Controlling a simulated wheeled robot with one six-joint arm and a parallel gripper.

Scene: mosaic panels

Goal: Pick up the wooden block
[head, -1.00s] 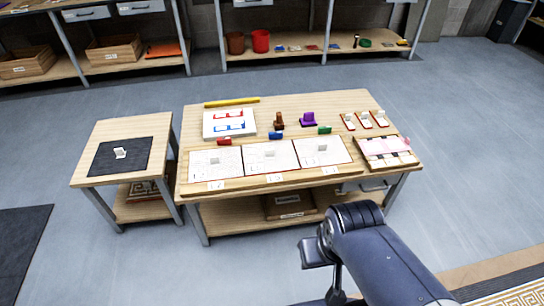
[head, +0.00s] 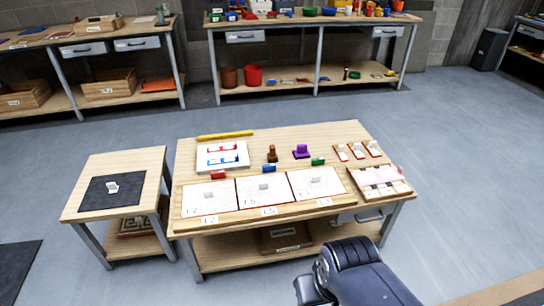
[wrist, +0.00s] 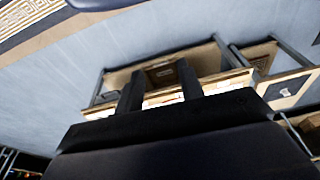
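A brown wooden-looking piece (head: 272,154) stands upright on the main worktable (head: 300,135), near its middle. It is the nearest match I see to a wooden block, but I cannot be sure that it is the one. A purple piece (head: 301,152) stands just right of it. My gripper (wrist: 160,76) shows in the wrist view with its two dark fingers apart and nothing seen between them. It points toward the worktable, whose edge shows beyond the fingers. In the head view my arm is at the bottom, and the fingers do not show.
White panels (head: 262,205) lie along the table front, with red, blue and green pieces behind them. A side table (head: 135,164) with a black mat stands left. Shelves line the back. Floor (head: 460,170) at right is clear.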

